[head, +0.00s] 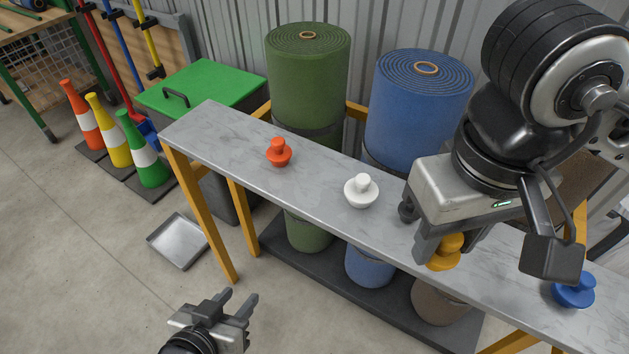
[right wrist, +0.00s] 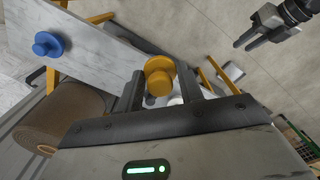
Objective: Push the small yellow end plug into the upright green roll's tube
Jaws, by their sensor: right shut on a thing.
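The yellow end plug (head: 446,252) is between the fingers of my right gripper (head: 448,246), over the grey bench; I cannot tell if it touches the top. The right wrist view shows the plug (right wrist: 158,72) between both fingers of the right gripper (right wrist: 160,88). The green roll (head: 308,85) stands upright behind the bench, left of the blue roll, with its tube (head: 307,35) open at the top. The right gripper is well to the right of it. My left gripper (head: 238,299) is open and empty, low in front of the bench.
The bench (head: 225,140) also carries an orange-red plug (head: 279,153), a white plug (head: 361,190) and a blue plug (head: 573,289). A blue roll (head: 415,105) stands between the green roll and my right arm. A brown roll (right wrist: 62,120) is partly hidden. A green-lidded bin (head: 205,85) stands left.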

